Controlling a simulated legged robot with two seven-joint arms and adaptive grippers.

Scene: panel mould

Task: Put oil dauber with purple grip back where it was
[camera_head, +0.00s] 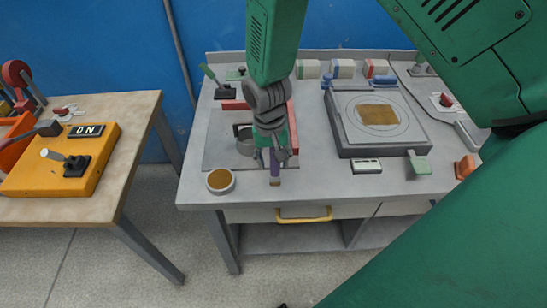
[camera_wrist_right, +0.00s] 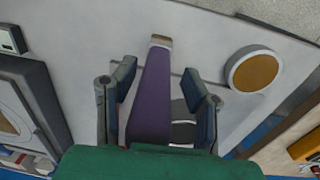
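The oil dauber with the purple grip (camera_head: 275,168) is at my right gripper (camera_head: 274,156), near the front edge of the grey bench. In the right wrist view its long purple grip (camera_wrist_right: 153,97) runs between the two fingers (camera_wrist_right: 160,84), with a tan end pointing away. A gap shows between the grip and the right-hand finger, so the gripper looks open around it. I cannot tell whether the dauber rests on the bench. My right gripper and forearm hide part of it in the head view. My left gripper is not in view.
A round amber dish (camera_head: 220,181) stands left of the dauber, at the bench's front corner. A grey pot (camera_head: 243,139) is behind it. A square mould plate (camera_head: 342,138) lies to the right. A green-handled tool (camera_head: 208,75) stands at back left. A wooden table (camera_head: 139,113) is further left.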

